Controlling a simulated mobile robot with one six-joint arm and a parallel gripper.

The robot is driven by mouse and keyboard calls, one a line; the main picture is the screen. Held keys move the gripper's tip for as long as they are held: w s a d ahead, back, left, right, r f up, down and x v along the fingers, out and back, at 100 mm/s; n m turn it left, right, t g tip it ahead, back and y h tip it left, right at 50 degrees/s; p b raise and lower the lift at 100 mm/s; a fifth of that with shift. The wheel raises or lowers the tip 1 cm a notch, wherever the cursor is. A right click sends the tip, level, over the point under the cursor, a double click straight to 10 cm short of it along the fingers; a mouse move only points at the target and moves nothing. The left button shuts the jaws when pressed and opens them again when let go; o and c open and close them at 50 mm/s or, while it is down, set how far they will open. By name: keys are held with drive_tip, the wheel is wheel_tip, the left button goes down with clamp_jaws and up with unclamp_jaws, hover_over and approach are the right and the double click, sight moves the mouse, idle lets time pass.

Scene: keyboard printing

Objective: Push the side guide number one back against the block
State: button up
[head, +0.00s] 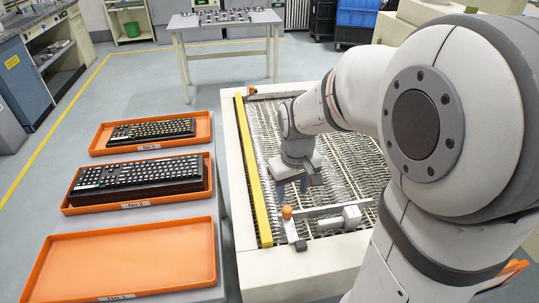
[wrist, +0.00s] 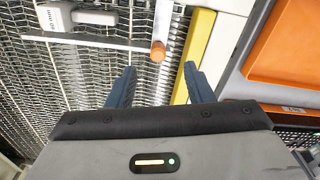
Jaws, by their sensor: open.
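A side guide with an orange knob (head: 287,212) lies near the front end of the wire-mesh bed. Its pale crossbar (head: 317,210) runs right toward a white block (head: 352,217). The wrist view also shows the knob (wrist: 158,50), the bar (wrist: 90,41) and the white block (wrist: 53,17), which carries small print too blurred to read. My gripper (head: 291,188) is open and empty above the mesh, just behind the knob. In the wrist view its fingers (wrist: 160,85) stand apart, with the knob ahead of the gap and not touched. No guide number is legible.
A yellow rail (head: 252,170) runs along the mesh's left side. Left of the bed, orange trays (head: 130,262) stand in a row; the front one is empty, the other two hold dark keyboards (head: 140,175). Another orange knob (head: 251,89) sits at the bed's far end.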

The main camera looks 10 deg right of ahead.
sight(287, 209)
drive_tip(key=shift+n+g, duration=0.3)
drive_tip(key=shift+n, duration=0.1)
drive_tip(key=w+f, duration=0.1)
drive_tip(key=f, duration=0.1)
drive_tip(key=w+f, duration=0.1)
drive_tip(key=f, duration=0.1)
drive_tip(key=shift+w+b, duration=0.3)
drive_tip(key=shift+w, duration=0.05)
wheel_tip(287, 209, down, 8)
drive_tip(key=shift+r, duration=0.1)
clamp_jaws()
